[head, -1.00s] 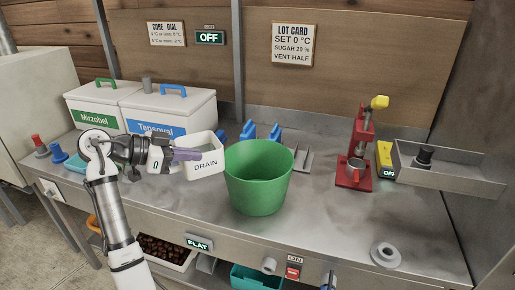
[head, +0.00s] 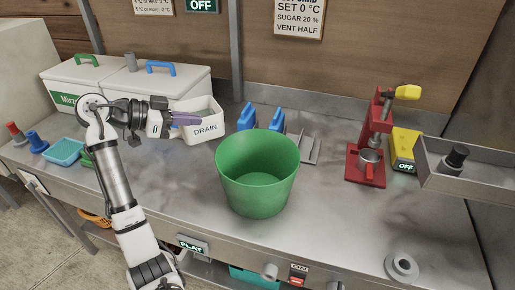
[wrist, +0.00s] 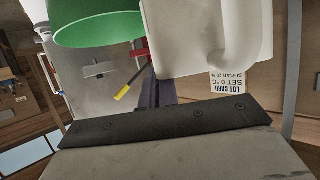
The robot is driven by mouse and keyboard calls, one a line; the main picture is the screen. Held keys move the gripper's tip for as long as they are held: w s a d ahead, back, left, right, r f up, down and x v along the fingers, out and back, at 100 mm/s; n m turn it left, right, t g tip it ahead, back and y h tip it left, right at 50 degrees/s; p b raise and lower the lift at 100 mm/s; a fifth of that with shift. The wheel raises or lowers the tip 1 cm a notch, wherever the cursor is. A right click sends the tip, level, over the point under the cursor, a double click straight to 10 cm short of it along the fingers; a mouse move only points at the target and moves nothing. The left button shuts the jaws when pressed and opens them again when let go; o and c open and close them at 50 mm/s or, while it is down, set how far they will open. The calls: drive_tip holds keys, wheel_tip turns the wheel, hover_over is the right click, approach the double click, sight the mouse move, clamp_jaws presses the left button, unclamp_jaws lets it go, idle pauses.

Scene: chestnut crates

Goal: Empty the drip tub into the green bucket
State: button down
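The drip tub, a white box labelled DRAIN (head: 207,129), is at the left of the green bucket in the head view, roughly upright. My gripper (head: 187,118) is shut on it at its left side and appears to hold it above the bench. The tub (wrist: 195,35) fills the top of the wrist view, with a rounded handle; the finger tips (wrist: 157,95) meet its edge.
White lidded bins (head: 180,85) stand behind the tub. Blue objects (head: 247,117) stand behind the bucket. A red press (head: 372,145) and a metal tray (head: 465,175) are at the right. A teal tray (head: 65,151) lies at the left.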

drive_tip(key=shift+s, duration=0.15)
drive_tip(key=shift+d+r, duration=0.1)
drive_tip(key=s+d+m+t+y+b, duration=0.2)
drive_tip(key=s+d+m+y+b, duration=0.2)
drive_tip(key=b, duration=0.4)
drive_tip(key=shift+s+d+r+y+b, duration=0.15)
drive_tip(key=shift+d+r+y+b, duration=0.3)
drive_tip(key=shift+d, duration=0.8)
drive_tip(key=shift+s+d+f+m+t+y+b, duration=0.3)
drive_tip(key=shift+f+m+y+b, duration=0.15)
drive_tip(key=shift+b, duration=0.35)
drive_tip(key=shift+s+d+r+m+t+y+b, duration=0.15)
drive_tip(key=shift+d+m+t+y+b, duration=0.2)
drive_tip(key=shift+b, duration=0.25)
drive_tip(key=shift+s+d+r+m+t+y+b, duration=0.15)
drive_tip(key=shift+m+t+y+b, duration=0.1)
drive_tip(key=shift+m+y+b, duration=0.25)
idle(2.1)
